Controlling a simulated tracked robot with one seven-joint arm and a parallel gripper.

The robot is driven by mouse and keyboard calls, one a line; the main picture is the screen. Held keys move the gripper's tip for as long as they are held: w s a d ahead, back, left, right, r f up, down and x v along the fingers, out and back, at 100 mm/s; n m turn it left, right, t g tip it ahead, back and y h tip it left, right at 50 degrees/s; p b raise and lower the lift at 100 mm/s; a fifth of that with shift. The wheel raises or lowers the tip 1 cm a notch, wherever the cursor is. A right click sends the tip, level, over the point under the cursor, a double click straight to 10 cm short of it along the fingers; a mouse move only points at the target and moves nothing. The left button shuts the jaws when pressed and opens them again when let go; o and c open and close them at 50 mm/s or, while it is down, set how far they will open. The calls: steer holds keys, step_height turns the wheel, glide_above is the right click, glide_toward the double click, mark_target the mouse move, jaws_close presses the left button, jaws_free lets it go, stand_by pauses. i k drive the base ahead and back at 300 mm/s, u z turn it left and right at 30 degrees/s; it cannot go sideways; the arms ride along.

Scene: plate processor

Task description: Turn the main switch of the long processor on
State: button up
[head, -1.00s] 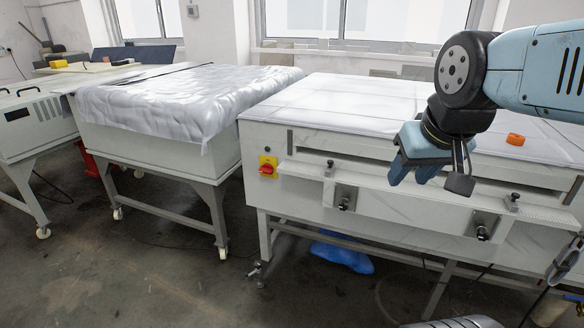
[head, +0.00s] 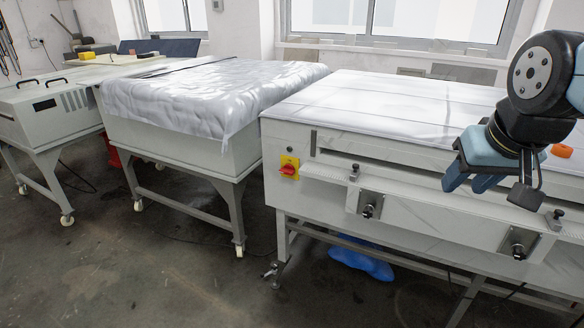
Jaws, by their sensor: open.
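The long processor (head: 330,209) is the pale grey machine at the right, with a white sheeted top. Its main switch (head: 288,169) is a red knob on a yellow plate at the left end of its front face. The exact angle of the knob is too small to read. My gripper (head: 466,182) hangs at the right, in front of the processor's front face and well to the right of the switch. Its blue fingers look apart and empty, and point down and to the left.
A second machine (head: 185,155) under a plastic cover stands left of the processor. A grey cabinet on wheeled legs (head: 50,125) is at the far left. A blue bag (head: 362,262) lies under the processor. The floor in front (head: 130,270) is clear.

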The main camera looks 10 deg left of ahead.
mark_target(288, 170)
steer(key=i, duration=0.9)
steer(key=u, duration=0.05)
